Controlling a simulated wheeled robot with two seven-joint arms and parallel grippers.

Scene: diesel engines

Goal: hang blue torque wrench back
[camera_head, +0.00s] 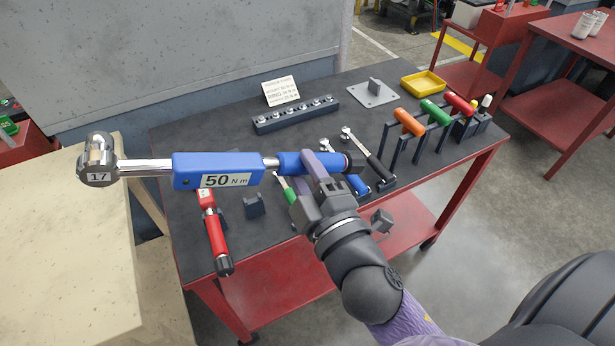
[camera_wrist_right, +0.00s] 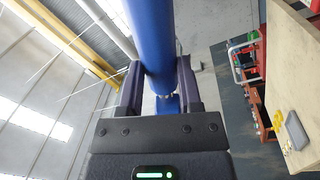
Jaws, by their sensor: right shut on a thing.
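The blue torque wrench (camera_head: 218,171) has a "50 Nm" label and a round silver head marked 17. My right gripper (camera_head: 316,166) is shut on its blue handle and holds it level above the bench, head to the left. In the right wrist view the blue handle (camera_wrist_right: 153,45) passes between the fingers of my right gripper (camera_wrist_right: 160,88). A small dark holder block (camera_head: 254,206) stands on the bench below the wrench. A red torque wrench (camera_head: 215,232) lies on the bench to its left. My left gripper is not in view.
The black bench top (camera_head: 345,110) carries a socket rail (camera_head: 295,114), a yellow tray (camera_head: 423,84) and a rack with orange (camera_head: 408,122), green and red handles. Smaller wrenches lie behind my right arm. A pale wooden table (camera_head: 60,250) stands at left.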

